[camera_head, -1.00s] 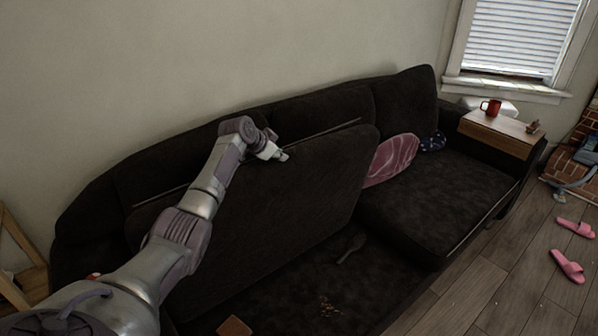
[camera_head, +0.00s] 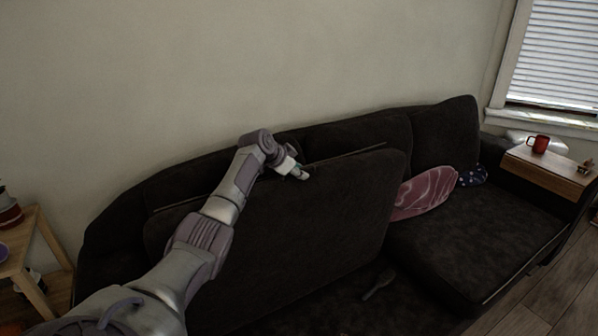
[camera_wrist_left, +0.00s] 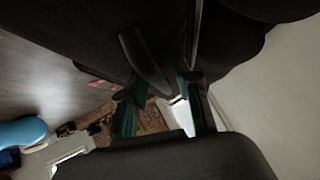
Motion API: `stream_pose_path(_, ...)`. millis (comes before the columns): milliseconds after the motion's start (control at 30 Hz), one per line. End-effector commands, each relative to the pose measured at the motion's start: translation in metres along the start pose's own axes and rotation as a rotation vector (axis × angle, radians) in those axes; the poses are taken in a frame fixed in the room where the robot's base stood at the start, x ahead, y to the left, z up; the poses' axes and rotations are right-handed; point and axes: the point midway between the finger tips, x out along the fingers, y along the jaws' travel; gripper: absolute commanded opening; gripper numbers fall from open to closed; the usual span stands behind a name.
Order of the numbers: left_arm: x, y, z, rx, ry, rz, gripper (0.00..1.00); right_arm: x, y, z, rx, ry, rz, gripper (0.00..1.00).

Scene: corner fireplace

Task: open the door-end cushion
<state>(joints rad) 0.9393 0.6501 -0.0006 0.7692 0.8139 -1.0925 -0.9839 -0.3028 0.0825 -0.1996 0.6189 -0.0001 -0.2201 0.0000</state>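The dark brown sofa seat cushion (camera_head: 330,210) stands tilted steeply up, its top edge close to the sofa's backrest. My left arm reaches across the cushion's face, and my left gripper (camera_head: 298,171) is at its top edge. In the left wrist view the two greenish fingers of my left gripper (camera_wrist_left: 160,110) stand apart, with a gap showing between them. A dark padded surface, likely the cushion (camera_wrist_left: 180,160), fills the bottom of that view. Whether the fingers touch it I cannot tell. My right gripper is not in view.
The other seat cushion (camera_head: 470,235) lies flat at right, with a pink patterned pillow (camera_head: 425,193) on it. A red mug (camera_head: 538,144) stands on the wooden armrest tray (camera_head: 550,172). A spatula-like dark item (camera_head: 379,284) lies in the exposed sofa base. A wooden side table (camera_head: 38,235) stands at left.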

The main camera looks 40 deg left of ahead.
Motion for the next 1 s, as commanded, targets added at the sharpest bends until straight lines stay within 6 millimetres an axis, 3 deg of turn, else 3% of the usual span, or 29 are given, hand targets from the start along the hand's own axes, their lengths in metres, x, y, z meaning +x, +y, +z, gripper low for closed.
stream_pose_path(300,-0.001,0.0,-0.001,0.0,0.001,-0.001,0.37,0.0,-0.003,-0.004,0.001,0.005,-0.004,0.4)
stream_pose_path(467,-0.013,-0.002,0.0,0.001,0.002,-0.004,0.37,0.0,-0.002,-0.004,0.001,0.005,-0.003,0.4)
stream_pose_path(1000,-0.108,-0.001,0.001,0.001,0.0,-0.002,0.37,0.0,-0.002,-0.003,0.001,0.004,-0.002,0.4)
